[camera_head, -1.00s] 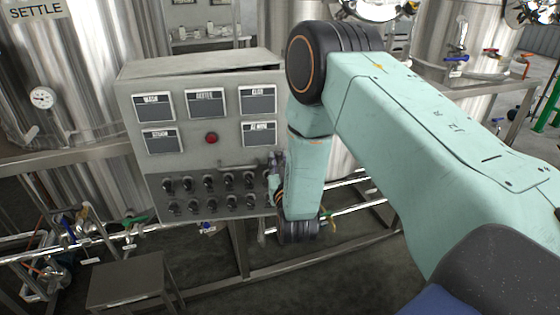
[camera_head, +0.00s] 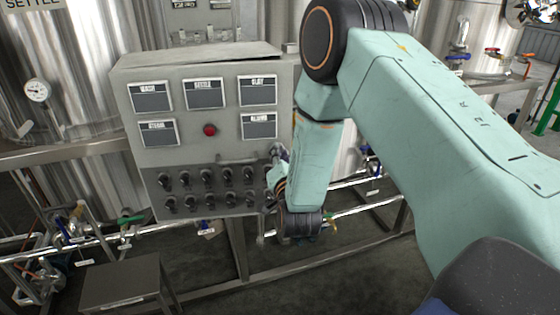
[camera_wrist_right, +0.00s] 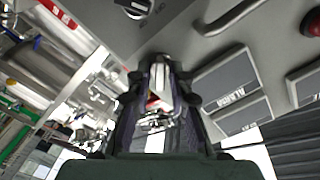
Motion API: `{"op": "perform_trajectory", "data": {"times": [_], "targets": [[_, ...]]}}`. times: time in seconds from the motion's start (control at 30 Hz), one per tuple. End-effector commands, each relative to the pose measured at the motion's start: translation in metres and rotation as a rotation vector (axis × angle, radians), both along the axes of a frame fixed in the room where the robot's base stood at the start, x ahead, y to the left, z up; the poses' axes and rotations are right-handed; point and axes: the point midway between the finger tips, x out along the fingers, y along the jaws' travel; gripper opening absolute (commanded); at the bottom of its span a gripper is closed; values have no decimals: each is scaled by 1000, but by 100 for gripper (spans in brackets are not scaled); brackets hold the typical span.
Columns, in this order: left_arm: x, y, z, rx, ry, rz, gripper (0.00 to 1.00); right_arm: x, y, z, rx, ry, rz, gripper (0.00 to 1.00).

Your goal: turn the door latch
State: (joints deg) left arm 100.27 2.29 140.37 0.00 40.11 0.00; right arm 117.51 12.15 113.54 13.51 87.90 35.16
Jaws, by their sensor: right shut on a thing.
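The grey control cabinet (camera_head: 225,150) stands at the centre left in the head view. My right gripper (camera_head: 277,160) is at its right edge, small and partly hidden by my arm. In the right wrist view my right gripper (camera_wrist_right: 160,82) is shut on a small pale metal piece at the cabinet's edge (camera_wrist_right: 200,50), which looks like the door latch (camera_wrist_right: 160,68). The fingers cover most of it, so its angle is hard to tell. My left gripper is not in view.
The cabinet front carries a red button (camera_head: 209,130), several dark label panels, rows of black knobs (camera_head: 207,178) and a bar handle (camera_head: 237,159). Steel tanks (camera_head: 60,60) stand behind. Pipes run below, and a small metal stool (camera_head: 120,285) is at the lower left.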

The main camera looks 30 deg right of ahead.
Motion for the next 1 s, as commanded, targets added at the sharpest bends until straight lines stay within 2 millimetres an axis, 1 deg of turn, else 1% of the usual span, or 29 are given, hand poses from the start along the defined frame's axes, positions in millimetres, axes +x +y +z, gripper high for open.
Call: {"op": "perform_trajectory", "data": {"times": [0.03,0.6,0.8,1.0], "targets": [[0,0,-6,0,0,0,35,1,-2,1,39,-29,-5,0],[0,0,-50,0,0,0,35,0,-3,-2,515,-246,-5,0],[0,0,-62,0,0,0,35,0,-3,-2,643,-303,-5,0],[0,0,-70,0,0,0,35,-1,-3,-2,729,-341,-6,0]]}}
